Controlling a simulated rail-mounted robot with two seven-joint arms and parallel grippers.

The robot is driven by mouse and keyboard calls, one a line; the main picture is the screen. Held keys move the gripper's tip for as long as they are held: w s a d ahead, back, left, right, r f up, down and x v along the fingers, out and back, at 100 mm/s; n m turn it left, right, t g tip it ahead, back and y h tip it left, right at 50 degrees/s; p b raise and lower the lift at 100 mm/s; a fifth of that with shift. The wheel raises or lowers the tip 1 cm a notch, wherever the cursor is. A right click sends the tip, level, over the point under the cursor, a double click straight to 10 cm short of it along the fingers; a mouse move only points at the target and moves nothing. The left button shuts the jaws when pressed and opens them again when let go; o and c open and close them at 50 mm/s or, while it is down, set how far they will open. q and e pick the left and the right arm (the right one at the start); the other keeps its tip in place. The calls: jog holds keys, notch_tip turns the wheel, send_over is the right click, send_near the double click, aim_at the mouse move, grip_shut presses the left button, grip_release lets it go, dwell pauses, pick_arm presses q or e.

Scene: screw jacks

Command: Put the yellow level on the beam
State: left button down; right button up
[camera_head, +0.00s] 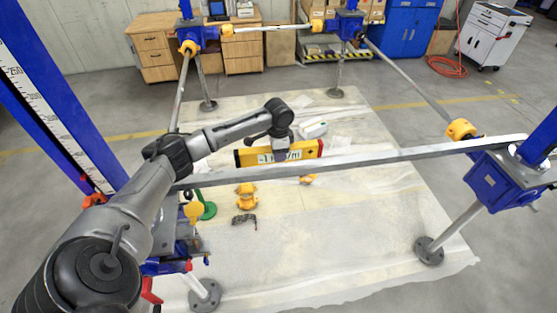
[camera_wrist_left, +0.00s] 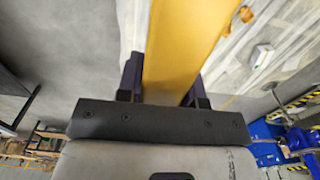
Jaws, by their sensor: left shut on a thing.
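The yellow level (camera_head: 309,149) is in the middle of the head view, with a white label and dark marks on its side. My left gripper (camera_head: 281,141) is shut on it from above, near its middle. In the left wrist view the yellow level (camera_wrist_left: 182,45) runs between the two dark fingers (camera_wrist_left: 163,88). The grey beam (camera_head: 400,156) crosses the head view in front. The level appears just above or behind it, roughly along it; I cannot tell whether they touch. My right gripper is not in view.
Blue screw jacks (camera_head: 497,180) with round-footed legs carry the beams at the corners. Yellow clamps (camera_head: 245,196) and a small dark object (camera_head: 244,218) lie on the pale floor sheet (camera_head: 330,250). A white item (camera_head: 314,129) lies behind the level. Cabinets stand at the back.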

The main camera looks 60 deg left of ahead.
pick_arm(q)
jog(key=shift+a+f, duration=0.1)
jog(key=shift+f, duration=1.9)
jog(key=c, duration=0.8)
grip_release()
jog(key=shift+f, duration=0.1)
notch_tip(320, 180, up, 12)
jog(key=s+d+f+m, duration=0.1)
jog(key=s+d+f, duration=0.2)
jog(key=d+f, duration=0.5)
jog(key=s+d+f+m+t, duration=0.1)
jog(key=s+d+f, duration=0.4)
jog(key=d, duration=0.5)
jog(key=s+d+f+m, duration=0.1)
jog(key=s+d+f, duration=0.1)
jog(key=d+f, duration=0.55)
jog(key=s+d+n+t, duration=0.1)
jog(key=s+d, duration=0.2)
jog(key=s, duration=0.3)
jog(key=s+d+r+n, duration=0.1)
jog(key=s+d+n, duration=0.1)
jog(key=s, duration=0.3)
jog(key=s+d+r+n+t, duration=0.1)
jog(key=s+d+n, duration=0.1)
jog(key=s+d, duration=0.3)
jog(key=shift+s+r+t, duration=0.25)
jog(key=shift+s+t, duration=0.05)
jog(key=shift+s, duration=0.55)
